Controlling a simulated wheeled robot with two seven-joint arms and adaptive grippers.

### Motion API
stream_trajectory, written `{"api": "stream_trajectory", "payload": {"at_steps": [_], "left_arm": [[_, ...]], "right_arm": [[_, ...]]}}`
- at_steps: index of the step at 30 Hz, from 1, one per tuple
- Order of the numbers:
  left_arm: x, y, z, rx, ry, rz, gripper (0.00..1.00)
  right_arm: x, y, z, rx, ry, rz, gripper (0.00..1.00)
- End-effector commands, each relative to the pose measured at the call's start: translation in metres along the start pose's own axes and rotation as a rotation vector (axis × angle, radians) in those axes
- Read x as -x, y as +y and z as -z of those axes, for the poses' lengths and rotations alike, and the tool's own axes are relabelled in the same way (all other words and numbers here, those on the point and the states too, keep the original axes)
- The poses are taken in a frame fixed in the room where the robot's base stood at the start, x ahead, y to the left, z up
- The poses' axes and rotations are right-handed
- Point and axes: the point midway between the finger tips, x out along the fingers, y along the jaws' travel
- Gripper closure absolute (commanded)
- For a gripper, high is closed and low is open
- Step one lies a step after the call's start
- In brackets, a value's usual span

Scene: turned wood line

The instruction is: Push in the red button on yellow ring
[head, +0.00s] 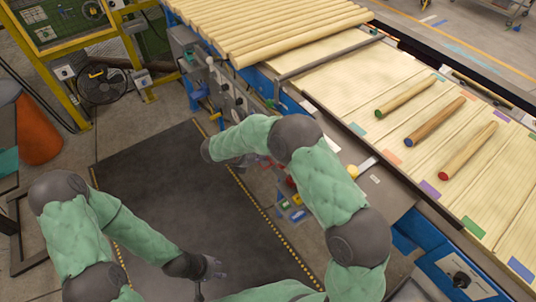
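My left gripper (213,268) is low over the mat, far from the red part and touching nothing visible. Its fingers are too small and dark to read.
Three turned wood rods, one of them green-ended (405,96), lie on the slatted conveyor (350,85) at right. A yellow round part (352,171) is near its edge. An orange cone (38,135) and a fan (101,85) stand at left. The dark mat (150,180) is clear.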

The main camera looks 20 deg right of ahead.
Motion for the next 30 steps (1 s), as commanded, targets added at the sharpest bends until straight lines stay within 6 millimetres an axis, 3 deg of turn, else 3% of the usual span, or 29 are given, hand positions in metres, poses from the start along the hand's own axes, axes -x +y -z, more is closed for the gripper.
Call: {"api": "stream_trajectory", "payload": {"at_steps": [1, 6, 12, 30], "left_arm": [[0.007, 0.003, 0.0, -0.001, 0.0, 0.0, 0.6], [0.015, 0.006, -0.001, -0.001, 0.0, 0.0, 0.6], [0.019, 0.007, -0.001, -0.001, 0.0, 0.0, 0.6], [0.019, 0.007, -0.001, -0.001, 0.0, 0.0, 0.6]], "right_arm": [[0.013, 0.0, -0.002, 0.002, -0.001, -0.002, 1.0], [0.042, 0.0, -0.001, 0.003, -0.001, -0.001, 1.0], [0.06, 0.0, 0.0, 0.002, 0.0, 0.001, 1.0], [0.063, -0.001, 0.001, 0.002, 0.0, 0.002, 1.0]]}}
